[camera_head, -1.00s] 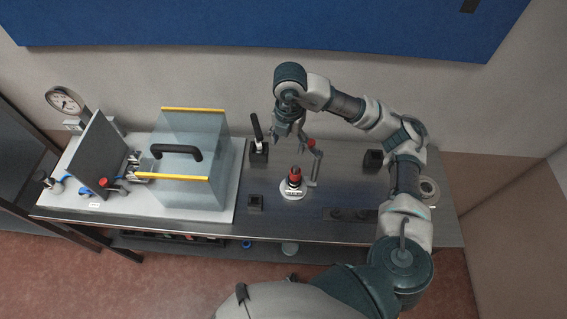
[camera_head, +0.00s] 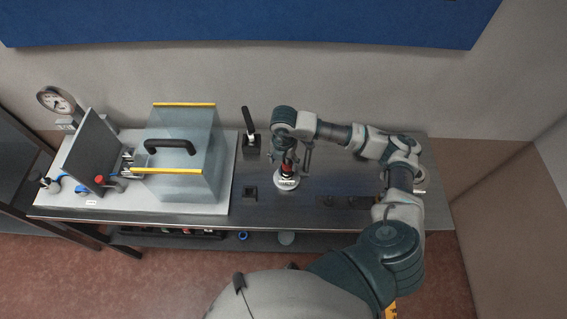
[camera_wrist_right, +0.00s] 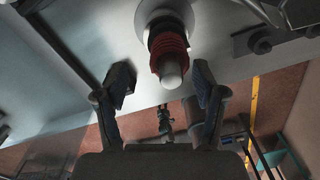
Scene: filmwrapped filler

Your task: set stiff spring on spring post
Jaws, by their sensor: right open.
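A red ribbed coil, which looks like a spring (camera_wrist_right: 168,50), sits around a pale, round-ended post (camera_wrist_right: 172,74) in the right wrist view. In the head view the same red and black assembly (camera_head: 287,170) stands on a white round base (camera_head: 286,182), partly hidden by my right gripper. My right gripper (camera_wrist_right: 163,76) is open, its two dark fingertips on either side of the red coil and post, with gaps visible to both. In the head view the right gripper (camera_head: 283,153) is right at the stand. My left gripper is out of view. I cannot tell which spring is the stiff one.
A clear box with a black handle (camera_head: 170,147) and a gauge (camera_head: 56,101) occupy the bench's left side. A small dark block (camera_head: 250,193) sits front left.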

